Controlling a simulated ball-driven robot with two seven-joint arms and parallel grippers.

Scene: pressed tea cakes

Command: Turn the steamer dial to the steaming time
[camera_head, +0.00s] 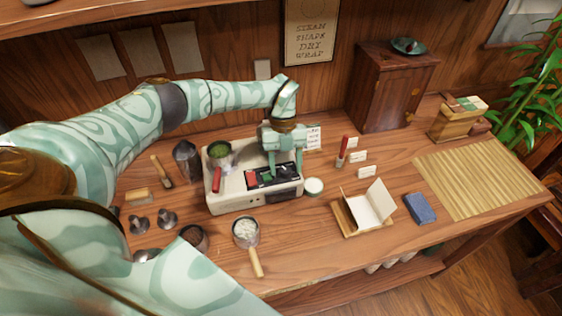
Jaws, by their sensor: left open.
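The steamer (238,198) is a cream box on the wooden table, with a dark panel (284,174) on top that carries some red parts. A green-filled round vessel (220,152) stands at its back left, and a red handle (216,180) is at its left. I cannot make out the dial; my gripper covers part of the panel. A small white round item (314,186) with a green rim lies just right of the steamer. My left gripper (286,173) is open, pointing down over the panel's back part; contact cannot be told. My right gripper is not in view.
A wall sign (310,28) reads steam, shape, dry, wrap. A wooden cabinet (385,90) stands behind right. A white-filled ladle (246,232), a dark canister (187,160), an open booklet (368,208), a blue block (420,208) and a slatted mat (480,175) lie around.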

